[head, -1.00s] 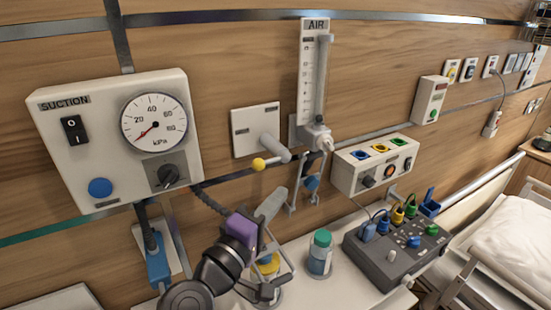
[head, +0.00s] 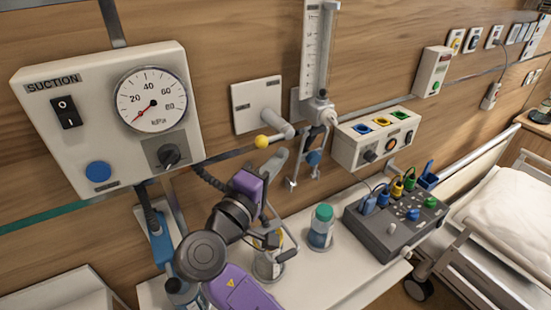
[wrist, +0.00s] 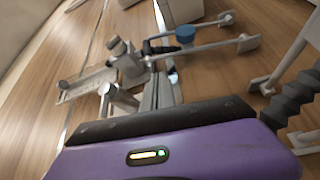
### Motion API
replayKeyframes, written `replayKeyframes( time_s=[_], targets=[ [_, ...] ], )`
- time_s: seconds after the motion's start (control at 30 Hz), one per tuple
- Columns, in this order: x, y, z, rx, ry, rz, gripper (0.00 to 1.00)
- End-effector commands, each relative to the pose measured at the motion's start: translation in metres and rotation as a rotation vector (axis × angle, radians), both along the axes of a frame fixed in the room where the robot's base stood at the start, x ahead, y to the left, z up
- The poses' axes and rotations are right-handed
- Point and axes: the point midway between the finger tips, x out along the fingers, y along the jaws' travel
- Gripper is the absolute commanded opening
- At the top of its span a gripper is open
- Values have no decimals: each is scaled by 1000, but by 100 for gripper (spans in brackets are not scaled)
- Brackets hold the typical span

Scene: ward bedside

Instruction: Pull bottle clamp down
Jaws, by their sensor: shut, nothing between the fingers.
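What looks like the bottle clamp (head: 326,148) is a grey frame with two hanging arms and a blue knob, below the AIR flowmeter. It also shows in the wrist view, with its blue knob (wrist: 185,35) and arms ending in small feet. My gripper (head: 281,155) is shut and empty, pointing up and right, left of this frame. In the wrist view its fingers (wrist: 160,88) point towards the frame's upper end; I cannot tell whether they touch it.
The suction unit (head: 45,120) is at the left, with a rail and a yellow ball (head: 262,142) close to my gripper. A green-capped bottle (head: 321,228) and a grey device (head: 395,228) stand on the shelf (head: 345,285). A bed (head: 515,205) is at the right.

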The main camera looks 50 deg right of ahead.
Motion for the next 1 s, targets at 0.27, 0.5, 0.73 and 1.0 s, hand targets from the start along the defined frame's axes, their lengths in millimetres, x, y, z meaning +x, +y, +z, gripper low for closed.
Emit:
replayKeyframes(
  time_s=[0.27, 0.5, 0.73, 1.0],
  targets=[
    [10, -46, 7, -1, 1, -2, 0],
    [15, -63, 7, 1, 1, -1, 0],
    [16, -64, 6, 0, 0, 0, 0],
    [13, -63, 4, -3, -12, 0, 0]
  ],
)
